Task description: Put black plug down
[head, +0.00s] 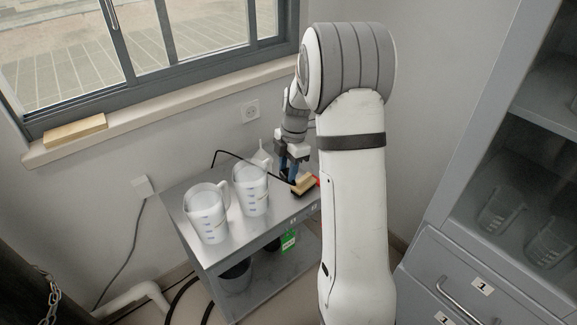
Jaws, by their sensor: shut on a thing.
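My gripper (291,177) reaches down over the grey metal cart at its back right. Its blue fingers are shut on the black plug, which is mostly hidden between and behind them. A thin black cable (243,160) arcs from the left, behind the two white jugs, to the fingers. I cannot tell whether the plug touches the cart top (281,208).
Two white measuring jugs (207,213) (250,189) stand left of my gripper. A wooden block with a dark underside (304,184) lies close at its right, beside a small red thing. A wall socket (250,111) is above; the cart's front right top is clear.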

